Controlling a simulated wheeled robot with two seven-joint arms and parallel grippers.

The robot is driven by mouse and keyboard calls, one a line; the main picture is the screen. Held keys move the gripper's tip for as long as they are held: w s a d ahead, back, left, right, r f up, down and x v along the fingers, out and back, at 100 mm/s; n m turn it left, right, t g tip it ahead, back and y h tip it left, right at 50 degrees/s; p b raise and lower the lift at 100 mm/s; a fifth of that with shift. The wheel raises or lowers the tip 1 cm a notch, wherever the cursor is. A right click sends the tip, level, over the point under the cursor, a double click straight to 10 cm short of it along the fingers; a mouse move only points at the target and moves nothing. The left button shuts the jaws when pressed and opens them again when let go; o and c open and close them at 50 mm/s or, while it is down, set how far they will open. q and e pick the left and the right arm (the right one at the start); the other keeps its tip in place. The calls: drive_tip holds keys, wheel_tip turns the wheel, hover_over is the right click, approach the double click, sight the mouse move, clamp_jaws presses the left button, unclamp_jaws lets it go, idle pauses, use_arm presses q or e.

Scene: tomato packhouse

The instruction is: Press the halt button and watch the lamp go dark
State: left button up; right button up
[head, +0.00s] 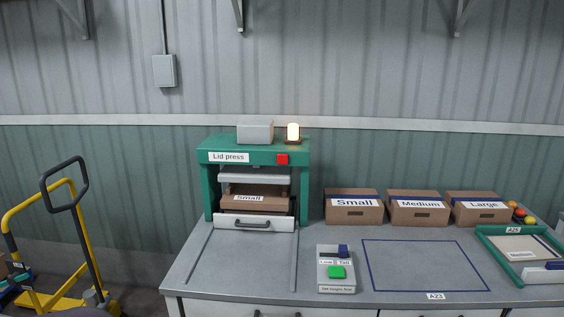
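The lid press (208,181) is a green frame standing at the back left of the workbench. A lamp (293,132) on top of the press glows warm yellow-white. A small brown box labelled "Small" (256,203) is inside the press, under a pale plate (254,179), behind a white drawer front with a dark handle (253,223). Neither of my grippers is in the head view.
Boxes marked Small (353,214), Medium (417,216) and Large (478,216) line the bench back. A grey device with a green button (336,273) stands at the front middle. A green-edged tray (492,254) is at right. A yellow trolley (50,301) stands left. The blue outlined area (424,267) is clear.

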use_arm(q)
clamp_jaws()
idle(0.8)
drive_tip(key=shift+r, duration=0.1)
idle(0.6)
